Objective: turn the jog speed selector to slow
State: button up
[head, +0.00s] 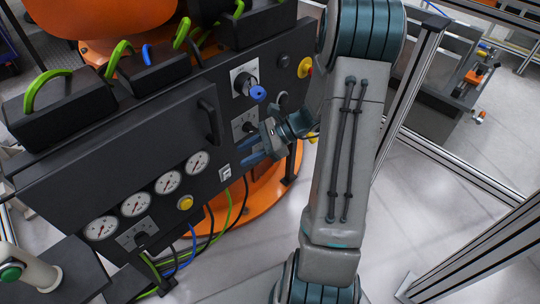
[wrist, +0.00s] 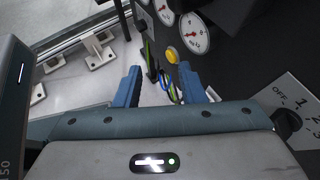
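One selector (head: 137,236) sits on a pale plate at the lower left, below the gauges. I cannot tell which is the jog speed selector. My gripper, also in the wrist view (wrist: 160,85), is open and empty, its blue fingers apart in front of the panel, touching no selector that I can see.
Several round gauges (head: 134,203), a yellow button (head: 185,202) and a white switch (head: 225,173) line the panel's lower part. A handle (head: 209,122) sticks out. Cables hang below.

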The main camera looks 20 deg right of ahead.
jog(key=w+d+f+m+t+h+b, duration=0.35)
jog(key=d+f+m+t, duration=0.35)
jog(key=d+f+m, duration=0.5)
jog(key=w+d+f+m+t+h+b, duration=0.2)
jog(key=d+f+m+t+b, duration=0.2)
jog(key=d+f+m+t, duration=0.7)
jog(key=w+a+f+n+g+b, duration=0.1)
jog(key=w+a+f+n+g, duration=0.1)
jog(key=w+a, duration=0.5)
jog(key=w+f+g, duration=0.1)
jog(key=w, duration=0.4)
jog(key=shift+w+g, duration=0.3)
jog(key=shift+g, duration=0.1)
jog(key=shift+a, duration=0.1)
grip_shut()
